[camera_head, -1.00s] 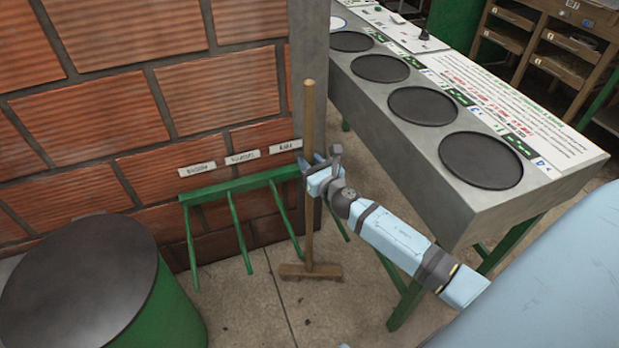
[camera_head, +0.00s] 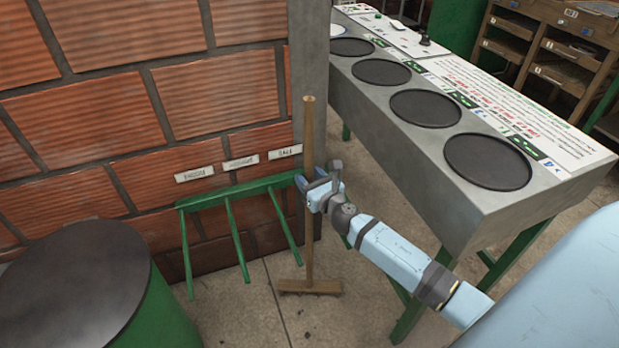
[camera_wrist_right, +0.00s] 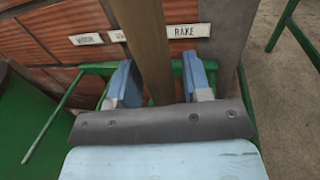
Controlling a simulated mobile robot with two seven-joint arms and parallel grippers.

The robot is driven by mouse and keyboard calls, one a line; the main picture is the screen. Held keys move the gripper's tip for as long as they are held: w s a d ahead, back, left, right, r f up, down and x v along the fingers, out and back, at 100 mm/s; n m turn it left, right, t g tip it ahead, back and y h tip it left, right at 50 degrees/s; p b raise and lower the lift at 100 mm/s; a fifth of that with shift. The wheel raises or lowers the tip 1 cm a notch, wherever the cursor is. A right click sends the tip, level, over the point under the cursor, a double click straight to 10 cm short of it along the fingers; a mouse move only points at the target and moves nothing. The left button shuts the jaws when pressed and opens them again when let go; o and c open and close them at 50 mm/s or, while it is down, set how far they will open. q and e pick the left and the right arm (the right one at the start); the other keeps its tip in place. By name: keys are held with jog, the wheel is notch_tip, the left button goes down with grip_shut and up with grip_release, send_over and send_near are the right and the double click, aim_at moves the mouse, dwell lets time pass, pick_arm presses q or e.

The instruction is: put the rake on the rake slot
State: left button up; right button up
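The rake is a long wooden pole (camera_head: 308,140) with a short wooden head (camera_head: 311,287) at its lower end, held upright. The green rack (camera_head: 235,193) with several prongs runs along the brick wall. A label reading RAKE (camera_wrist_right: 188,31) marks its right end, and the pole is just right of that label (camera_head: 285,151). Contact between pole and rack is unclear. My left gripper is not in view.
A grey counter (camera_head: 430,180) with round dark plates stands at the right, near my right arm. A green drum (camera_head: 75,280) with a dark lid stands at the lower left.

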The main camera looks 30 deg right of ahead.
jog(key=shift+o, duration=0.2)
jog(key=shift+r, duration=0.15)
jog(key=shift+s, duration=0.25)
jog(key=s, duration=1.1)
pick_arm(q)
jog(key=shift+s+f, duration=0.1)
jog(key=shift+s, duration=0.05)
pick_arm(e)
jog(key=s+a+r+m+g+y, duration=0.1)
jog(key=s+a+m, duration=0.3)
jog(key=a+m, duration=0.4)
jog(key=s+a+r+m+y, duration=0.4)
jog(key=a+m, duration=0.3)
jog(key=m, duration=0.6)
jog(key=s+a+r+m+g+y, duration=0.1)
jog(key=s+a+r+m+y, duration=0.1)
jog(key=s+a+m, duration=0.3)
jog(key=a+r+m, duration=0.1)
jog(key=a+m, duration=0.2)
jog(key=m, duration=0.3)
jog(key=shift+a+r+m+g, duration=0.25)
jog(key=shift+a+m+g, duration=0.05)
